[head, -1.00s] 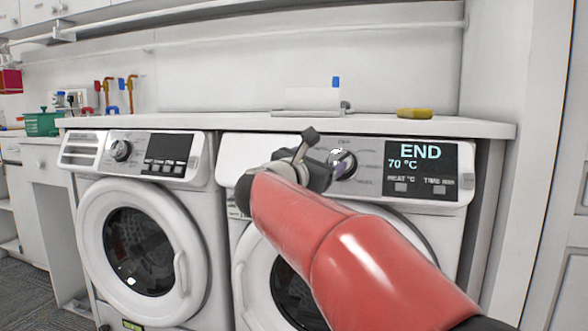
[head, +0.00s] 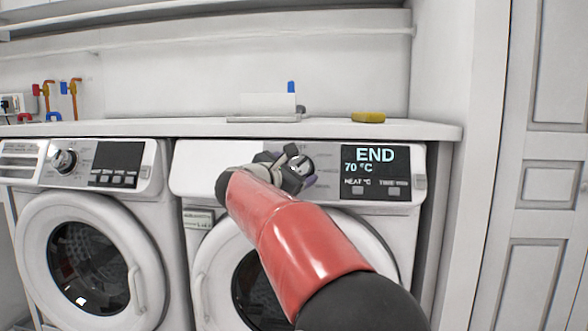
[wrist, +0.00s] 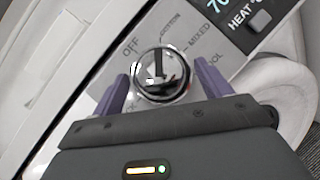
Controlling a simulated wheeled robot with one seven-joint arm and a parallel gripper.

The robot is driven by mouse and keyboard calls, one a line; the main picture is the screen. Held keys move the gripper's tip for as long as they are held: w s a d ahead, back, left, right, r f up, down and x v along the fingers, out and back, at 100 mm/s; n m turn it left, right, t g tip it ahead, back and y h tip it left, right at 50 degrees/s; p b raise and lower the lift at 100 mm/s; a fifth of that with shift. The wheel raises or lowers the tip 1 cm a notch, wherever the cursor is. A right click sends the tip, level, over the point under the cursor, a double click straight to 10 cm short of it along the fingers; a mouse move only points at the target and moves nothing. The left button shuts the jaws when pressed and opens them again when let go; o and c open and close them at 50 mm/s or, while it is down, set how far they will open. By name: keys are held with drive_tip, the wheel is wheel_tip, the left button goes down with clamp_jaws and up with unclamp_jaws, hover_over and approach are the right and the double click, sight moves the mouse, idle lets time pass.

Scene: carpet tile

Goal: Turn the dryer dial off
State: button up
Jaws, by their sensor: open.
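The dryer (head: 205,185) is the right-hand white machine, and its display (head: 375,160) reads END and 70 °C. Its silver dial (head: 302,163) is partly hidden behind my gripper (head: 285,170) in the head view. In the wrist view the round dial (wrist: 160,74) sits between the two purple fingers of my gripper (wrist: 159,85), which are open on either side of it. I cannot tell if either finger touches it.
A second machine (head: 90,230) with its own dial (head: 63,161) stands at the left. The counter (head: 180,129) above holds a white tray (head: 265,117) and a yellow sponge (head: 368,117). A wall and panelled door (head: 550,180) are at the right.

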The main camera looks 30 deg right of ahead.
drive_tip(key=c, duration=1)
drive_tip(key=shift+f, duration=0.1)
drive_tip(key=shift+s+f+n+t+b, duration=0.1)
drive_tip(key=shift+n+t+b, duration=0.2)
drive_tip(key=shift+n+b, duration=0.5)
drive_tip(key=n+t+y+b, duration=0.1)
drive_tip(key=n+b, duration=0.1)
drive_tip(key=shift+s+d+f+n+t, duration=0.1)
drive_tip(key=shift+n+t, duration=0.2)
drive_tip(key=shift+t, duration=0.1)
drive_tip(key=n+t+y+b, duration=0.1)
drive_tip(key=n, duration=0.1)
drive_tip(key=n+t+b, duration=0.1)
drive_tip(key=n, duration=0.1)
drive_tip(key=shift+d+n+y, duration=0.1)
drive_tip(key=shift+n+y, duration=0.2)
drive_tip(key=shift+y, duration=0.1)
drive_tip(key=shift+s+n+t+y, duration=0.1)
drive_tip(key=shift+n+t+y, duration=0.75)
drive_tip(key=shift+n, duration=0.85)
drive_tip(key=shift+y, duration=0.25)
